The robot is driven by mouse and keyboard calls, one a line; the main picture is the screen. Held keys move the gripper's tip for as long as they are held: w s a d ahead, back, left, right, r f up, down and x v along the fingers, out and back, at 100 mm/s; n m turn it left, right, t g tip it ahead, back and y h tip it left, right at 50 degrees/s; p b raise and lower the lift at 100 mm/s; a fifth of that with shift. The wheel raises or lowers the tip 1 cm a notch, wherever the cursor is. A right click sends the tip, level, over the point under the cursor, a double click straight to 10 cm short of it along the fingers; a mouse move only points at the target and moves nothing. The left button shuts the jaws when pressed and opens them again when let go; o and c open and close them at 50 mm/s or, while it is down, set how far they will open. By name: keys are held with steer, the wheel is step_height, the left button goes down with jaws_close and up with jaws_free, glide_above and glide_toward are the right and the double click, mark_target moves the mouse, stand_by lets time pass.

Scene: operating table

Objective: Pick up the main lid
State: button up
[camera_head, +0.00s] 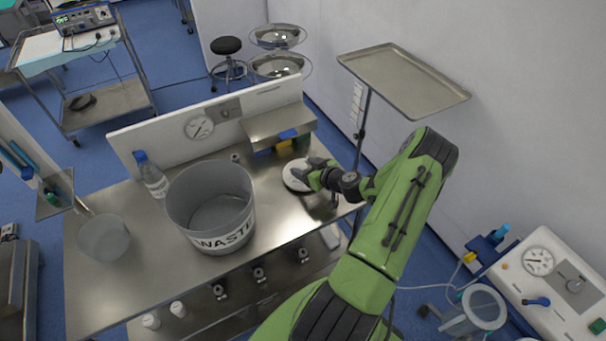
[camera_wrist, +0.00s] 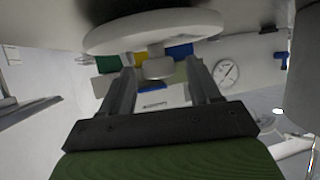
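The main lid (camera_head: 291,181) is a round white disc lying on the right part of the steel table, partly hidden by my gripper (camera_head: 311,172). In the wrist view the lid (camera_wrist: 110,38) appears at the top, with its round knob (camera_wrist: 158,68) pointing down in the picture. My gripper (camera_wrist: 160,72) is open. Its two fingers stand on either side of the knob, with a visible gap on each side. The fingers do not appear to touch the knob.
A large grey bin marked WASTE (camera_head: 222,240) stands left of the lid. Behind the lid is a steel shelf box (camera_head: 278,122) with coloured items under it. A blue-capped bottle (camera_head: 152,178) and translucent beaker (camera_head: 104,240) stand further left. A raised steel tray (camera_head: 402,80) is at back right.

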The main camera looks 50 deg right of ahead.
steer(key=c, duration=1.1)
